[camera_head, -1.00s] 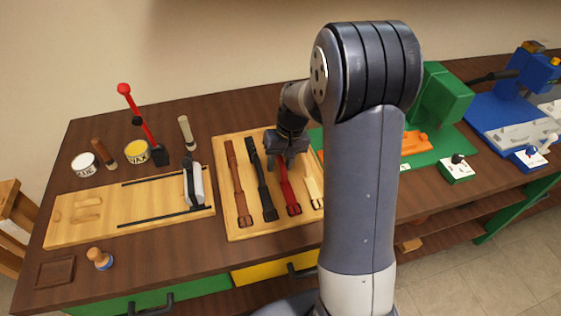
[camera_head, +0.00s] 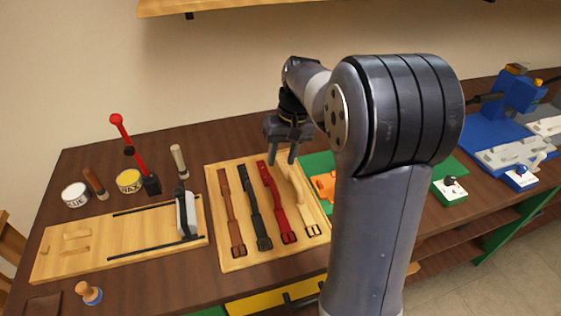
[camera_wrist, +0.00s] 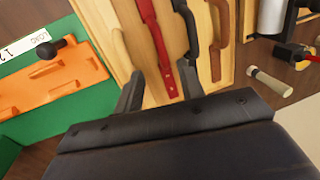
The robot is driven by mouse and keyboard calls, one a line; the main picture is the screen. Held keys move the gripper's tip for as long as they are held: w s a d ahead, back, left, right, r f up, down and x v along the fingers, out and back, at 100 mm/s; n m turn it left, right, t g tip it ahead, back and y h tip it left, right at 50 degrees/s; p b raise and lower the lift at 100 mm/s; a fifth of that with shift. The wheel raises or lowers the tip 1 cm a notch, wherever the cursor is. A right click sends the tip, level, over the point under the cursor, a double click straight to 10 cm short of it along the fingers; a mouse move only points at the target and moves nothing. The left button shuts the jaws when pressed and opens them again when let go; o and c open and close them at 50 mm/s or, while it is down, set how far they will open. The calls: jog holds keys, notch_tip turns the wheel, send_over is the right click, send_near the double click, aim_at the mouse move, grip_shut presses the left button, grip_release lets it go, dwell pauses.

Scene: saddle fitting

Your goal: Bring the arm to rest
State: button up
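My gripper (camera_head: 283,158) hangs above the far end of the wooden strap board (camera_head: 240,262), fingers pointing down. Its two fingers are apart with nothing between them. In the wrist view the open fingers (camera_wrist: 158,90) show over the board, with a red strap (camera_wrist: 157,40) beyond them. On the board lie a brown strap (camera_head: 230,212), a black strap (camera_head: 257,210), the red strap, seen also in the head view (camera_head: 276,205), and a cream strap (camera_head: 302,207). My arm hides part of the bench to the right.
A wooden jig (camera_head: 75,262) with a clamp and a red-handled lever (camera_head: 131,150) stand left. Glue (camera_head: 75,194) and wax (camera_head: 129,181) tins stand behind. A green plate with an orange fixture (camera_head: 323,185) and a blue machine (camera_head: 515,95) are right. A shelf (camera_head: 225,6) hangs above.

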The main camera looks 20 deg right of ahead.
aim_at(272, 188)
jog(key=f, duration=0.4)
jog(key=a+f, duration=0.1)
jog(key=f, duration=0.3)
jog(key=a+f, duration=0.1)
jog(key=f, duration=0.3)
jog(key=shift+a+f, duration=0.2)
jog(key=shift+r, duration=2.05)
